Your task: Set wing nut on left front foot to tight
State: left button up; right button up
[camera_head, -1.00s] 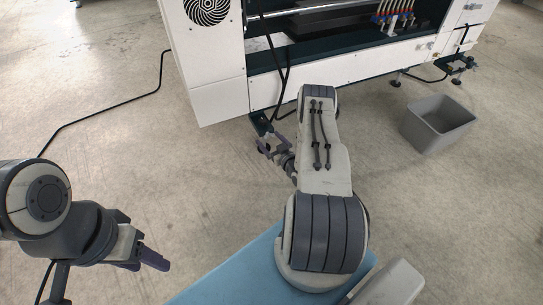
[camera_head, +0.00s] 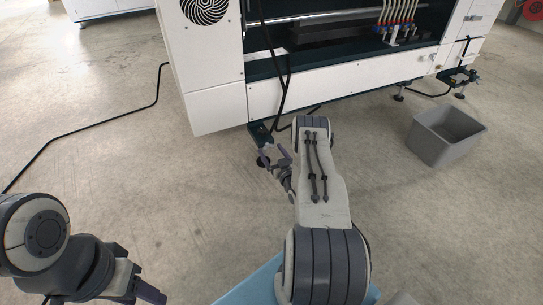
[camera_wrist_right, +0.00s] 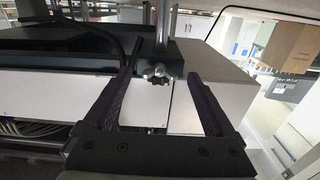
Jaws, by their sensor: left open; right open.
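The white machine's left front foot sits under a dark bracket (camera_head: 259,132) at its lower left corner. My right gripper (camera_head: 272,158) is beside this foot and partly overlaps it. In the right wrist view a small star-shaped wing nut (camera_wrist_right: 157,79) sits on a vertical metal rod (camera_wrist_right: 163,30) below a dark beam. The right gripper (camera_wrist_right: 160,76) is open, with one finger on each side of the nut. Neither finger visibly touches it. My left gripper (camera_head: 148,292) is open and empty at the lower left, away from the machine.
A grey bin (camera_head: 446,134) stands on the floor at the right. A black cable (camera_head: 100,115) runs over the floor at the left. Another black cable hangs down the machine front (camera_head: 220,108) near the foot. Open floor lies around the machine.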

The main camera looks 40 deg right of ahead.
jog(key=shift+w, duration=0.2)
jog(key=c, duration=1.4)
jog(key=shift+m, duration=0.3)
jog(key=m+p, duration=0.4)
jog(key=m, duration=1.2)
jog(key=shift+s+m, duration=0.1)
jog(key=shift+m, duration=0.6)
